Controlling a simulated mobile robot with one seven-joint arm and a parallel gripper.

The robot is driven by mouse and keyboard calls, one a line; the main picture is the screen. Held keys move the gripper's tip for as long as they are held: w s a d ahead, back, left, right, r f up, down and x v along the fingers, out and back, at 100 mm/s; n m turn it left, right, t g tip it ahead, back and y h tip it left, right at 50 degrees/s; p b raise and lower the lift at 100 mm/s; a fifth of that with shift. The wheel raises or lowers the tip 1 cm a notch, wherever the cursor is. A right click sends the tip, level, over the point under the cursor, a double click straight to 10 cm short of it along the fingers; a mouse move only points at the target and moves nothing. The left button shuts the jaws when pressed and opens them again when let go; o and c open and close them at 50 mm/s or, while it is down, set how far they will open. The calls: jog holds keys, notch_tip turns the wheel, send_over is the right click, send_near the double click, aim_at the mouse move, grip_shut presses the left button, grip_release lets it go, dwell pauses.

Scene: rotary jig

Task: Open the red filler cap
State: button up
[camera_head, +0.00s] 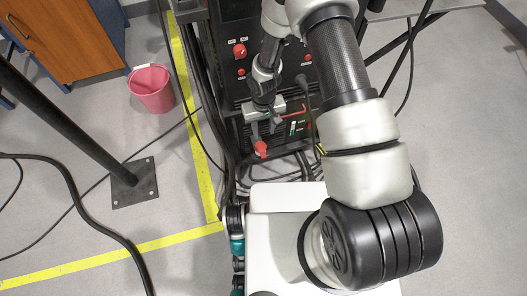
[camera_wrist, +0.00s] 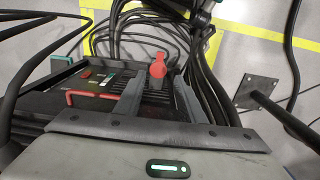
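The red filler cap (camera_head: 261,149) sits at the front of the black machine, just beyond my fingertips. In the wrist view the red cap (camera_wrist: 158,66) shows upright, with a narrower neck or tab above its round body. My gripper (camera_head: 264,128) points down toward it. In the wrist view my gripper (camera_wrist: 159,82) has its two grey fingers apart, with a gap between them. The cap lines up with this gap, slightly past the tips; nothing is visibly held. I cannot tell whether a finger touches the cap.
A red bar handle (camera_wrist: 95,97) is on the machine (camera_wrist: 75,80) beside the fingers. Thick black cables (camera_wrist: 150,22) run behind the cap. A pink bucket (camera_head: 152,88) and a black post (camera_head: 124,175) stand on the floor at left. Red knobs (camera_head: 239,50) are on the panel.

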aim_at(264, 156)
notch_tip(264, 156, down, 18)
jog(key=b, duration=0.4)
jog(key=shift+s+r, duration=0.1)
jog(key=shift+r, duration=0.05)
grip_shut()
